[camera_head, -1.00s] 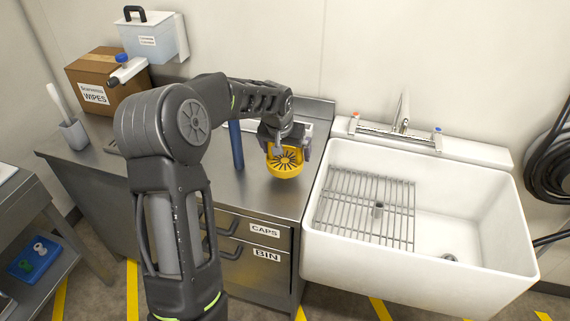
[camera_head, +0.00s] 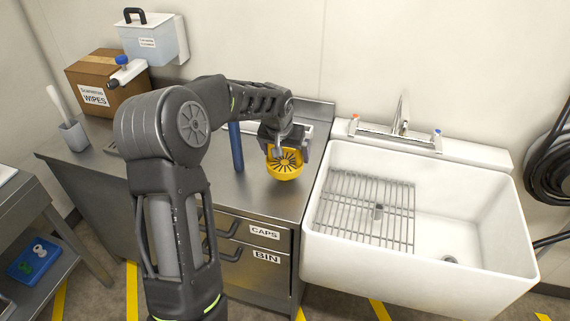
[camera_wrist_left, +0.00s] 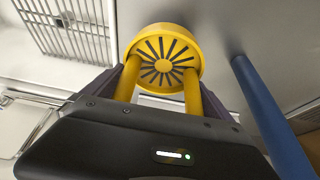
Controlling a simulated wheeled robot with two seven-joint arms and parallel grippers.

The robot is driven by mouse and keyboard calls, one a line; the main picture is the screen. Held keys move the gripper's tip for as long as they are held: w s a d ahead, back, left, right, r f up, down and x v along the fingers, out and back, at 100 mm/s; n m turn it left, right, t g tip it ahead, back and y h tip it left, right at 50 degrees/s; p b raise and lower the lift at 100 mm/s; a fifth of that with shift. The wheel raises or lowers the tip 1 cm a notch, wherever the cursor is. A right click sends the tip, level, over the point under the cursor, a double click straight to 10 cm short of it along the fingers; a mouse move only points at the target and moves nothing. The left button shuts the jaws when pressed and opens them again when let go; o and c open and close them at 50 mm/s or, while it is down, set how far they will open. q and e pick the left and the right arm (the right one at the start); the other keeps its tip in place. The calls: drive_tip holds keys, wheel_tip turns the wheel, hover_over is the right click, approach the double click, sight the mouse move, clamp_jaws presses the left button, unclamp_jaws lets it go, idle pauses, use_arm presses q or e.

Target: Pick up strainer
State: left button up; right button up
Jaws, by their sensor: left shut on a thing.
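The strainer is a yellow round cup with dark radial slots (camera_head: 285,166). It is at the right end of the steel counter in the head view, near the sink. It also shows in the left wrist view as a yellow strainer (camera_wrist_left: 162,58) with two yellow prongs running back to the gripper. My left gripper (camera_head: 284,146) is above and behind the strainer and shut on it. The fingertips are largely hidden. I cannot tell whether the strainer touches the counter. My right gripper is in neither view.
A blue upright rod (camera_head: 236,146) stands just left of the strainer. The white sink (camera_head: 470,215) with a wire rack (camera_head: 365,208) is to the right. A wipes box (camera_head: 105,82) and a cup with a brush (camera_head: 74,136) are at the counter's left. The counter front is clear.

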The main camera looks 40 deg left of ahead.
sight(286, 157)
use_arm(q)
drive_tip(key=shift+r, duration=0.2)
wheel_tip(286, 157, up, 10)
drive_tip(key=b, duration=0.1)
drive_tip(key=shift+f, duration=0.15)
